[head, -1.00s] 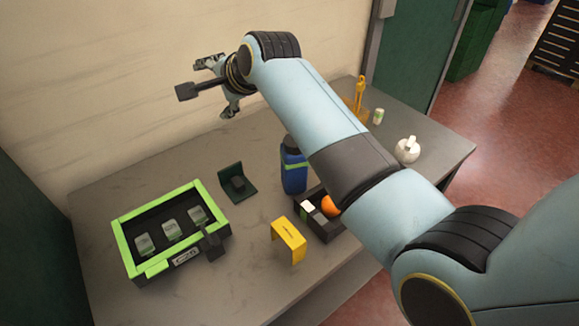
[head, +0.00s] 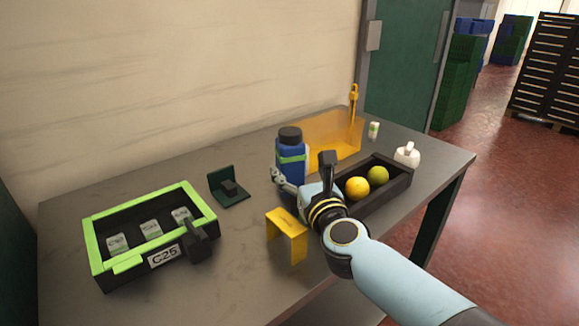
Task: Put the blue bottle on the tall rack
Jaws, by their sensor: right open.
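The blue bottle (head: 294,151), with a dark cap and a green band, stands upright on the grey table. My right gripper (head: 289,182) is open, low at the bottle's front. One finger shows by the bottle's lower left; the other is hidden, and I cannot tell if they touch it. A small yellow bracket-shaped stand (head: 287,222) is in front of the gripper. A wide orange-yellow stand (head: 335,138) with an upright post is behind and right of the bottle. I cannot tell for sure which is the tall rack. My left gripper is not in view.
A black tray (head: 403,187) with a yellow fruit (head: 357,188) and a green fruit (head: 378,176) lies right of my gripper. A white container (head: 407,156) and small vial (head: 374,130) stand at right.

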